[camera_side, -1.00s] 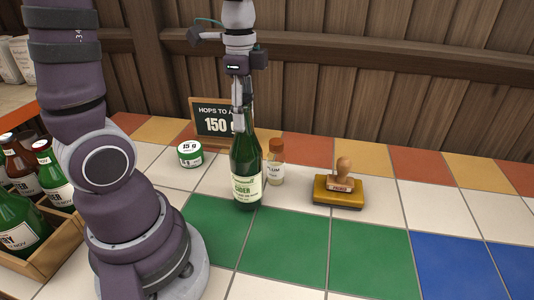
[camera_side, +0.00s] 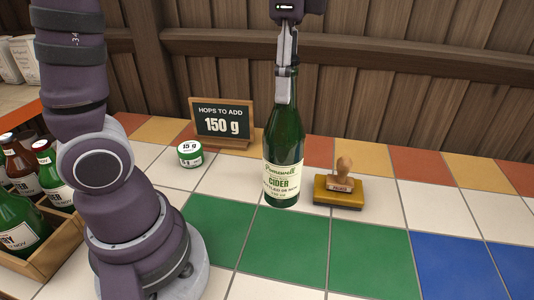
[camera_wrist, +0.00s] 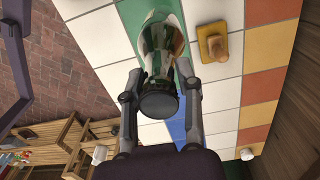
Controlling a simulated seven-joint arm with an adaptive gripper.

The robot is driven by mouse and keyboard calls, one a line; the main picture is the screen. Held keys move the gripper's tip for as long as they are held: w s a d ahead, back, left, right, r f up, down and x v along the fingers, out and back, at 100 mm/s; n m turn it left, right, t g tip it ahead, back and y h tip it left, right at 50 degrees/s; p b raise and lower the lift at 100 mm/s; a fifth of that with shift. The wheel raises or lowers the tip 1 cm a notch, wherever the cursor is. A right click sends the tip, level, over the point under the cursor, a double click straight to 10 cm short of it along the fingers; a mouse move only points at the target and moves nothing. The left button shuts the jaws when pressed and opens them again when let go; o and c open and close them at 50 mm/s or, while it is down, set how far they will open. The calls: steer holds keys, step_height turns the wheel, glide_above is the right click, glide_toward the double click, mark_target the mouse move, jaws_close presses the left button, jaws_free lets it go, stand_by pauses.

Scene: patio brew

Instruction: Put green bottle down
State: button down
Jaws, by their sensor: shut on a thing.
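The green cider bottle (camera_side: 283,150) has a cream label and is upright in the side view. My gripper (camera_side: 284,92) is shut on its neck from above. The bottle's base appears near the line between the white and green tiles; I cannot tell if it touches them. In the wrist view, the bottle's dark cap (camera_wrist: 158,103) is between my two fingers, with the green body (camera_wrist: 160,40) beyond.
The yellow stamp pad with a wooden stamp (camera_side: 340,187) is close to the right of the bottle. A wooden crate of bottles (camera_side: 62,245) is at far left. Green tiles (camera_side: 287,248) in front are clear.

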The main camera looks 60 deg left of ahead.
steer(key=d+f, duration=0.4)
steer(key=f, duration=0.4)
steer(key=shift+s+f, duration=0.15)
steer(key=shift+f, duration=0.15)
steer(key=c, duration=0.8)
jaws_free()
steer(key=shift+f, duration=0.1)
steer(key=shift+o, duration=0.2)
step_height(320, 180, up, 12)
steer(key=n, duration=0.1)
steer(key=s+a+f+n+t, duration=0.5)
steer(key=a+f+n, duration=0.1)
steer(key=f+n, duration=0.2)
steer(key=shift+s+a+f+t, duration=0.25)
steer(key=shift+f+t, duration=0.15)
steer(key=shift+f, duration=0.1)
